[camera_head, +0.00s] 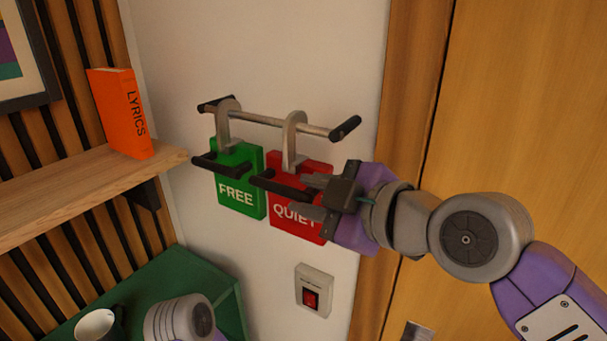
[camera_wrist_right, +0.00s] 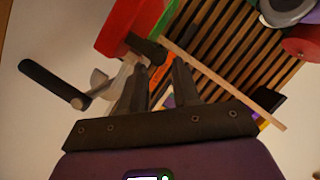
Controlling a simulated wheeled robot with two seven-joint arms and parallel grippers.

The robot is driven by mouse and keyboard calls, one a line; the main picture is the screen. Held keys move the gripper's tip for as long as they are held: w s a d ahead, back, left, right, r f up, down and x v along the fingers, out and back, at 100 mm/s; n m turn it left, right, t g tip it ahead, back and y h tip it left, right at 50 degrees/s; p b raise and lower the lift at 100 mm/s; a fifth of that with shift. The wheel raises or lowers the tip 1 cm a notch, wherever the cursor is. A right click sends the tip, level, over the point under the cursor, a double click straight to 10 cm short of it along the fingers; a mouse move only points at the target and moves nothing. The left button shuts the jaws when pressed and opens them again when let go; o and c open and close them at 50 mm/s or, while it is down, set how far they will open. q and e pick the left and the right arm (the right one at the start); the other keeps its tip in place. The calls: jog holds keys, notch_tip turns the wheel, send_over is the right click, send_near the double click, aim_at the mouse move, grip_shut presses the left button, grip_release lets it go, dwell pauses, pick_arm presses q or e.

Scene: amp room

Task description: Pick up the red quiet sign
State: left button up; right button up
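The red quiet sign (camera_head: 297,222) hangs by a grey hook on a wall rail (camera_head: 270,121), beside the green free sign (camera_head: 238,196). A black handle bar (camera_head: 274,185) sticks out from its front. My right gripper (camera_head: 302,197) is in front of the sign, coming from the right and covering part of it. Its fingers are apart. In the right wrist view, the red sign (camera_wrist_right: 117,25) and its black handle (camera_wrist_right: 147,48) are just beyond the open fingertips (camera_wrist_right: 158,72). Whether they touch the handle I cannot tell. My left gripper is not in view.
A wooden shelf (camera_head: 90,190) with an orange lyrics book (camera_head: 121,112) juts out at left. A switch box (camera_head: 314,290) is on the wall below the signs. A white mug (camera_head: 95,325) stands lower left by a green surface (camera_head: 170,275). A wooden door (camera_head: 530,110) is at right.

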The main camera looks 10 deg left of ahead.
aim_at(286, 190)
jog(key=shift+w+a, duration=0.2)
jog(key=shift+w, duration=0.5)
jog(key=shift+s+a+p, duration=0.3)
jog(key=shift+s+a, duration=0.4)
jog(key=shift+a, duration=0.25)
jog(key=w+a, duration=0.1)
jog(key=w+a+f, duration=0.1)
jog(key=w, duration=0.1)
jog(key=shift+w+a+f+p, duration=0.25)
jog(key=shift+a+p, duration=0.1)
jog(key=shift+a, duration=0.35)
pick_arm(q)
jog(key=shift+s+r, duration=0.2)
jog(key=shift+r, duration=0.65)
pick_arm(e)
jog(key=shift+w+f, duration=0.1)
grip_shut()
